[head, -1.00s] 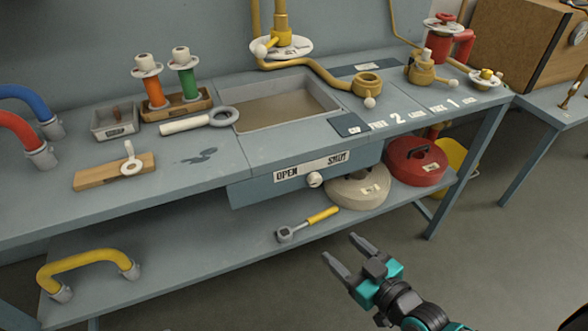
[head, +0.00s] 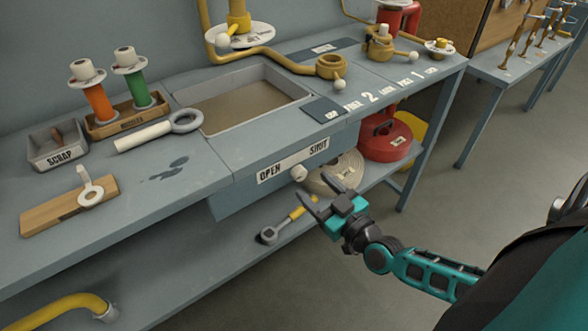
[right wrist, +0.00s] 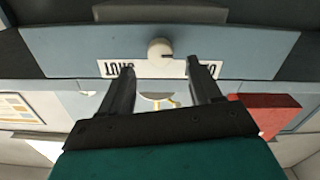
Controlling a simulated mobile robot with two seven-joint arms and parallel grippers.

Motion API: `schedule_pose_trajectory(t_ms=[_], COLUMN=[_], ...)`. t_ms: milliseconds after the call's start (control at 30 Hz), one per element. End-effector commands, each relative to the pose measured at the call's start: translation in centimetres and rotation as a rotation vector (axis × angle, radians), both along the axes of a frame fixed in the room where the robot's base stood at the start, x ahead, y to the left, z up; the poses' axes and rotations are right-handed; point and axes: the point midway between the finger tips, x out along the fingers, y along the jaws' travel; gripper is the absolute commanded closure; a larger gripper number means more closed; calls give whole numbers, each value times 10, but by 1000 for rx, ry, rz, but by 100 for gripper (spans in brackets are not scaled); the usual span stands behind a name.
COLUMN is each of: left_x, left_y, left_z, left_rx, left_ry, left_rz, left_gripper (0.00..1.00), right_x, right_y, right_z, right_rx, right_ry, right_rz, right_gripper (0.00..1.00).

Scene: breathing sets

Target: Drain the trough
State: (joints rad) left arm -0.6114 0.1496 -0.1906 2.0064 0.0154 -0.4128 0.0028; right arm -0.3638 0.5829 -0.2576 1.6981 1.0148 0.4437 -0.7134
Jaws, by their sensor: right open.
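The trough (head: 240,108) is a rectangular basin sunk in the grey bench, with murky brownish contents. The knob also shows in the right wrist view (right wrist: 160,48), beyond and between the fingertips. My right gripper (head: 321,191) is open and empty, just in front of and slightly below the knob, apart from it. In the right wrist view its two fingers (right wrist: 163,75) point at the panel. My left gripper is not in view.
On the lower shelf are a yellow-handled wrench (head: 285,222), a cream round container (head: 340,172) and a red one (head: 384,136). A ring-ended white tool (head: 160,131) lies left of the trough. Floor right of the bench is clear.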

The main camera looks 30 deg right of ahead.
Motion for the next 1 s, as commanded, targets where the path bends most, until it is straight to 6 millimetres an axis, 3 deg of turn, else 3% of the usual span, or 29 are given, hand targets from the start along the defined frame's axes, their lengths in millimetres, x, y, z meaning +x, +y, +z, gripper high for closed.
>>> schedule_pose_trajectory(t_ms=[200, 400, 600, 900, 1000], left_x=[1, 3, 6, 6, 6], left_y=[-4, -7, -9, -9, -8], left_z=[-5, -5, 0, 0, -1], left_rx=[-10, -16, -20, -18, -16], left_ry=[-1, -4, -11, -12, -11], left_rz=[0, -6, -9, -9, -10], left_gripper=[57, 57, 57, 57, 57], right_x=[42, 69, 81, 83, 82], right_y=[3, 6, 7, 7, 7], right_z=[0, -1, 0, 0, 0], right_rx=[0, 1, 1, 1, 1], right_ry=[-3, -1, 0, 1, 1], right_rz=[0, 1, 1, 2, 2], right_gripper=[37, 37, 37, 37, 46])
